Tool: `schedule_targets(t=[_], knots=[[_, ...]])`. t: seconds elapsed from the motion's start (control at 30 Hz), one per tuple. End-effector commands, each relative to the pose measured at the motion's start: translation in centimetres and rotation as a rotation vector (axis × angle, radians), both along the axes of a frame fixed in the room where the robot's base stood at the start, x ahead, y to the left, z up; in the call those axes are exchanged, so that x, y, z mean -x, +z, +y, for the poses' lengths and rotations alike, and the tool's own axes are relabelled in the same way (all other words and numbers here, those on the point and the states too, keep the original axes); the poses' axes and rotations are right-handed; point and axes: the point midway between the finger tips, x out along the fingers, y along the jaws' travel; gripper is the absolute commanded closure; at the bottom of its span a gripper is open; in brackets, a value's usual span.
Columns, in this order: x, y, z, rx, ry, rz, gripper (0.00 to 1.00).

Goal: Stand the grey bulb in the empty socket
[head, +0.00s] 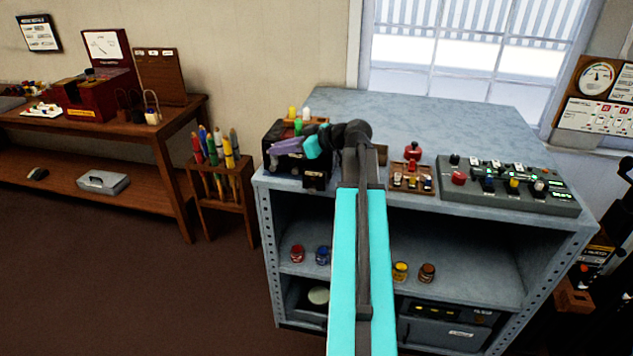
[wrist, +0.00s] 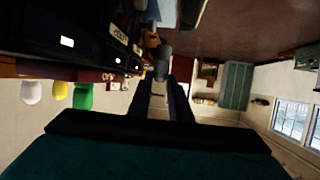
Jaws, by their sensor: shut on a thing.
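My gripper (wrist: 166,86) is shut on the grey bulb (wrist: 162,62), which shows at the fingertips in the wrist view. In the head view my gripper (head: 284,147) is above the dark box at the bench's left end; the grey bulb cannot be made out there. A yellow bulb (head: 292,112), a white bulb (head: 307,112) and a green bulb (head: 298,127) stand behind the gripper. In the wrist view the white (wrist: 32,92), yellow (wrist: 61,90) and green (wrist: 83,96) bulbs appear upside down at left. I cannot make out the empty socket.
The dark box (head: 314,181) stands at the front left of the grey bench (head: 435,115). A small wooden tray (head: 412,187), a red knob (head: 413,151) and a grey switch panel (head: 510,200) are to the right. A pen rack (head: 225,198) stands left. The bench's back is clear.

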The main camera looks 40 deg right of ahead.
Motion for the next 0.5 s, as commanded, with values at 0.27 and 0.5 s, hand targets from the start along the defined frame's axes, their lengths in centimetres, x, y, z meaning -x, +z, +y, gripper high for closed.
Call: schedule_targets(t=[0.27,0.5], knots=[[5.6,3.0,-5.5,0.002,0.103,-0.001,1.0],[9.5,4.8,-7.9,0.001,0.165,0.0,1.0]])
